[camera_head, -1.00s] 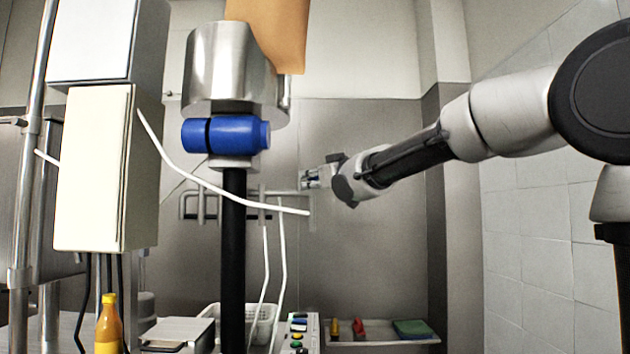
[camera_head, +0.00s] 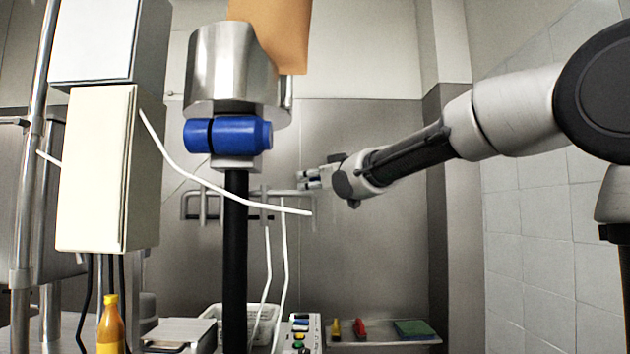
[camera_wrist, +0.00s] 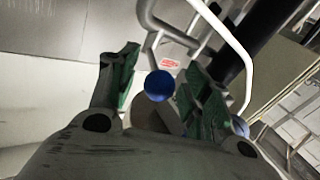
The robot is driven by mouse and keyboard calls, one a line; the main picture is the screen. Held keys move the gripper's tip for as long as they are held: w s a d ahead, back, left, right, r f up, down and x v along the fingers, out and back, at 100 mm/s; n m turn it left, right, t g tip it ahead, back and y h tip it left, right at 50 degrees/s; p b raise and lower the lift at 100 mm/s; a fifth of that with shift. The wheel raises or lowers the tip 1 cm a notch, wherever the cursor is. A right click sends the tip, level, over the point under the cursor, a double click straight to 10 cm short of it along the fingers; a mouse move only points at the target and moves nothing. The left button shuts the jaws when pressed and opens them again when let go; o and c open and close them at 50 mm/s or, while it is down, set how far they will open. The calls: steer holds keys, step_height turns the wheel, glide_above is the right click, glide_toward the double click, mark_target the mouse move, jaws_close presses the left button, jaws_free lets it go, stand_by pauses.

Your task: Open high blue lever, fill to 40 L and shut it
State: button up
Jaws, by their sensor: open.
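My gripper (camera_head: 310,179) is at the end of my arm, near the grey back wall and in front of a metal pipe frame. In the wrist view my gripper (camera_wrist: 162,62) is open, with green-padded fingers on both sides of a round blue knob (camera_wrist: 159,85). The knob appears between the fingers; I cannot tell whether they touch it. A second blue piece (camera_wrist: 240,127) shows partly behind the right finger. I cannot make out the knob in the head view. No litre reading is legible.
A steel cylinder (camera_head: 232,70) with a thick blue part (camera_head: 228,135) stands on a black pole (camera_head: 235,260), left of my gripper. A white hose (camera_head: 215,189) crosses towards my gripper. A cream box (camera_head: 97,170) is at left. A tray (camera_head: 380,343) and white basket (camera_head: 262,322) are below.

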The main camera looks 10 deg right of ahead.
steer(key=v, duration=1.2)
